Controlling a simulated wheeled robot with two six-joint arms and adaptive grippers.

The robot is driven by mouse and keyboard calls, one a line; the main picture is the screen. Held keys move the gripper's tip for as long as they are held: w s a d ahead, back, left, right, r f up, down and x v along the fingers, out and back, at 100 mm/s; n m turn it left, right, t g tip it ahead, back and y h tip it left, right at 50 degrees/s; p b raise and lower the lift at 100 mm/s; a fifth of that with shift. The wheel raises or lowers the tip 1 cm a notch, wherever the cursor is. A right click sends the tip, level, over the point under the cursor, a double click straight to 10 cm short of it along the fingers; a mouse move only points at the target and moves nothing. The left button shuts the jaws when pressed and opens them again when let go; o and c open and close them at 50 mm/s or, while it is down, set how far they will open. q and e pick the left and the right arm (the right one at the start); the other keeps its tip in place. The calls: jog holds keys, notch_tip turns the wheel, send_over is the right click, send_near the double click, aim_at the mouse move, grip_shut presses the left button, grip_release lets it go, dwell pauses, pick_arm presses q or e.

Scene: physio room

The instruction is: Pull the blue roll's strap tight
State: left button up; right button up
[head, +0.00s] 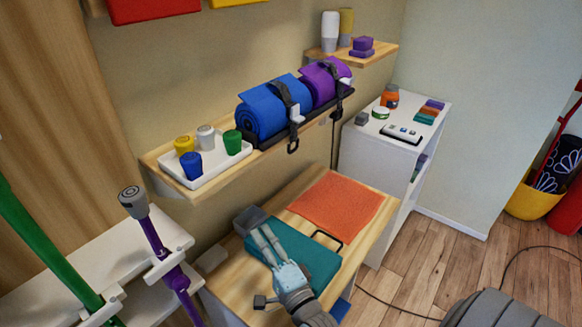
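The blue roll (263,112) lies on the long wooden wall shelf, in a dark holder. A black strap (284,92) runs over it. A light buckle (297,116) sits on the strap's front, and a dark ring (292,146) hangs at its lower end, below the shelf's front edge. My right gripper (260,231) is well below and in front of the shelf, over the teal case, apart from the strap. Its fingers look close together; whether they are open or shut is unclear. My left gripper is not in view.
A purple roll (325,82) with its own strap is right of the blue one. A white tray (214,168) with several coloured cups is left. Below are the teal case (315,262), a grey block (250,219) and an orange towel (336,203). A white cabinet (375,160) stands right.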

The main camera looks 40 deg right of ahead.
notch_tip(320, 180, up, 4)
jog(key=d+m+t+h, duration=0.3)
jog(key=m+h, duration=0.1)
jog(key=m, duration=0.3)
jog(key=m+h+p, duration=0.4)
jog(key=m+h, duration=0.4)
jog(key=m, duration=0.2)
send_near(291, 153)
jog(key=x, duration=0.8)
jog(key=shift+w+d+r, duration=0.15)
jog(key=shift+w+r, duration=0.1)
jog(key=shift+c, duration=0.3)
grip_shut()
